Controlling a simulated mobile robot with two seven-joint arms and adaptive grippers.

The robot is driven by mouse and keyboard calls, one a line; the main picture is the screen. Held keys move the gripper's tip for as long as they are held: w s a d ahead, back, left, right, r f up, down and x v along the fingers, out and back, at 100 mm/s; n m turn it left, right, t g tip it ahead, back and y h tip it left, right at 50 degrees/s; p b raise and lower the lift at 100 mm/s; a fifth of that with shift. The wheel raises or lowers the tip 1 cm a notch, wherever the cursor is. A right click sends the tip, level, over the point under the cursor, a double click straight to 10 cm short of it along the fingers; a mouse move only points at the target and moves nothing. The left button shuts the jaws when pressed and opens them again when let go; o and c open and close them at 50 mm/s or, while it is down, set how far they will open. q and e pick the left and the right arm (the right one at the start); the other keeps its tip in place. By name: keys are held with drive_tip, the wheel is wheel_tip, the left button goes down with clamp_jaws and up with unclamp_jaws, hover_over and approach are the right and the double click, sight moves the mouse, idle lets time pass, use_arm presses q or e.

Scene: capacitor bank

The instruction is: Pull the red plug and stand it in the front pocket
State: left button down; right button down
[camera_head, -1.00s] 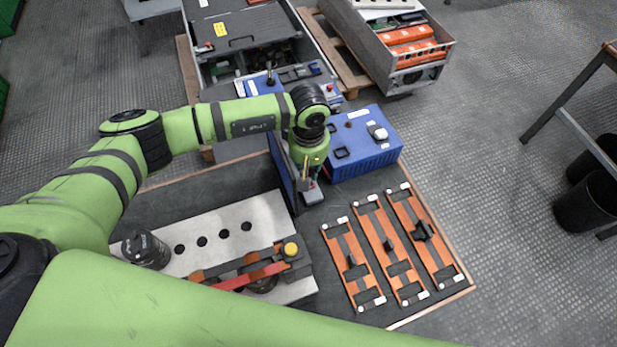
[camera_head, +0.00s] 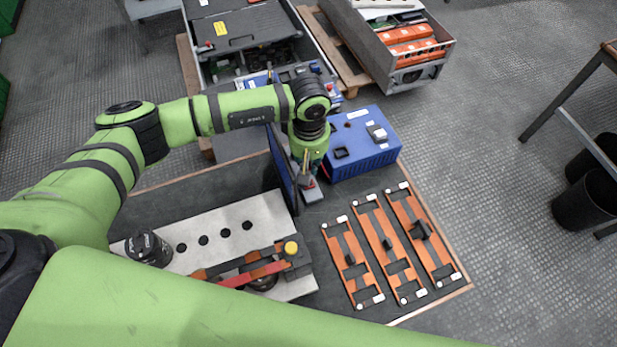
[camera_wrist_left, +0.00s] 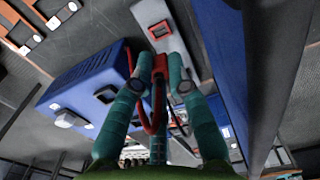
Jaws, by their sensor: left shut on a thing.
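My left gripper (camera_head: 309,184) is low beside an upright dark blue panel (camera_head: 283,170). In the left wrist view its two fingers (camera_wrist_left: 158,88) are shut on the red plug (camera_wrist_left: 158,66), with a red cable looping below it. Just beyond the plug is a grey block (camera_wrist_left: 172,38) with a red-edged square mark on top; it also shows in the head view (camera_head: 313,194). I cannot tell whether plug and block touch. In the head view the plug is mostly hidden by the gripper. I cannot make out which opening is the front pocket. My right gripper is not in view.
A blue box (camera_head: 352,163) stands just right of the gripper. Several orange frames (camera_head: 369,262) lie at the front right. A pale plate with holes (camera_head: 215,222), a black cylinder (camera_head: 148,249) and a red-handled tool (camera_head: 254,274) lie left. Open floor lies farther right.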

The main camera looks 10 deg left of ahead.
use_arm(q)
drive_tip(key=shift+r+p, duration=0.3)
drive_tip(key=shift+r, duration=0.5)
drive_tip(key=shift+w+d+f+b, duration=0.15)
drive_tip(key=shift+w+d+b, duration=0.2)
drive_tip(key=shift+b, duration=0.35)
drive_tip(key=w+d+b, duration=0.2)
drive_tip(key=w+b, duration=0.1)
drive_tip(key=b, duration=0.1)
drive_tip(key=w+d+b, duration=0.3)
drive_tip(key=b, duration=0.1)
drive_tip(key=shift+w+d+b, duration=0.3)
drive_tip(key=shift+b, duration=0.35)
drive_tip(key=shift+w+d, duration=0.1)
drive_tip(key=shift+d, duration=0.05)
